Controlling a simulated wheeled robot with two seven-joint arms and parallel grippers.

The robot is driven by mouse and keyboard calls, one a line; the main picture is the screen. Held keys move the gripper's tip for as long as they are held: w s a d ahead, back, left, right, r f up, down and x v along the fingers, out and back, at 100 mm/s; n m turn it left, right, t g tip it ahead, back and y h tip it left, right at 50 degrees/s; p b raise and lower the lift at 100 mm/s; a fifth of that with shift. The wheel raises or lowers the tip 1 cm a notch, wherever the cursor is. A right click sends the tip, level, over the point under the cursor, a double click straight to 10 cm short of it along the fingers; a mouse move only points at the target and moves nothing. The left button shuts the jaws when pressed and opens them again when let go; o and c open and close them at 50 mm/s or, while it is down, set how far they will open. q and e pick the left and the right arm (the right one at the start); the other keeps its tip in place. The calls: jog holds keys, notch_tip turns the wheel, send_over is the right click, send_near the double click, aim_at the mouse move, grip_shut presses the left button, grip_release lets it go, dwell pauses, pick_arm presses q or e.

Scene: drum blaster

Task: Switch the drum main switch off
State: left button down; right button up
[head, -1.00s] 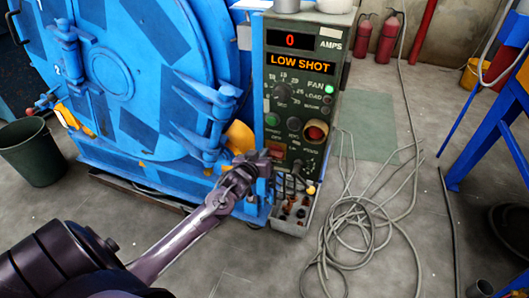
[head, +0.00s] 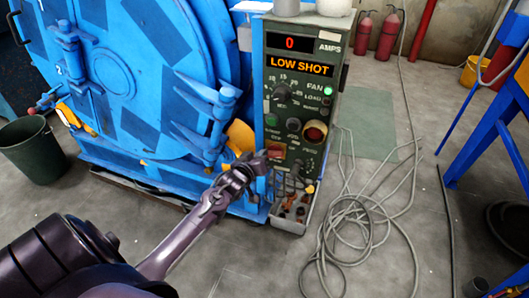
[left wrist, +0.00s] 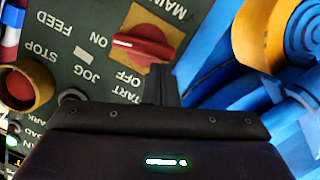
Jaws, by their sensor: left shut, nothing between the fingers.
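The drum main switch (left wrist: 143,48) is a red rotary knob on a yellow plate, seen upside down in the left wrist view. Its bar lies roughly level there, with its left end by the word ON; OFF is printed below it. In the head view the switch (head: 276,151) is small, low on the left of the dark green control panel (head: 300,95). My left gripper (head: 264,160) is shut and empty, just left of and below the switch. In the left wrist view its fingers (left wrist: 161,85) are close to the knob; contact cannot be told. My right gripper is not in view.
The blue drum door (head: 120,75) stands left of the panel. A round red button (head: 315,132) sits right of the switch. A yellow curved part (left wrist: 270,35) is close by in the left wrist view. Loose grey cables (head: 350,220) lie on the floor at right.

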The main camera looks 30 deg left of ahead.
pick_arm(q)
notch_tip(320, 180, down, 4)
jog(key=n+t+h, duration=0.1)
jog(key=n, duration=0.2)
jog(key=n+t+p, duration=0.1)
jog(key=n, duration=0.3)
jog(key=n+h, duration=0.1)
jog(key=n, duration=0.3)
jog(key=shift+t+h, duration=0.3)
jog(key=shift+t, duration=0.1)
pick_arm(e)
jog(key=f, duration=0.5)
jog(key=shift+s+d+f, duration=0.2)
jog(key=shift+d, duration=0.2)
pick_arm(q)
jog(key=shift+d, duration=0.1)
jog(key=shift+n, duration=0.4)
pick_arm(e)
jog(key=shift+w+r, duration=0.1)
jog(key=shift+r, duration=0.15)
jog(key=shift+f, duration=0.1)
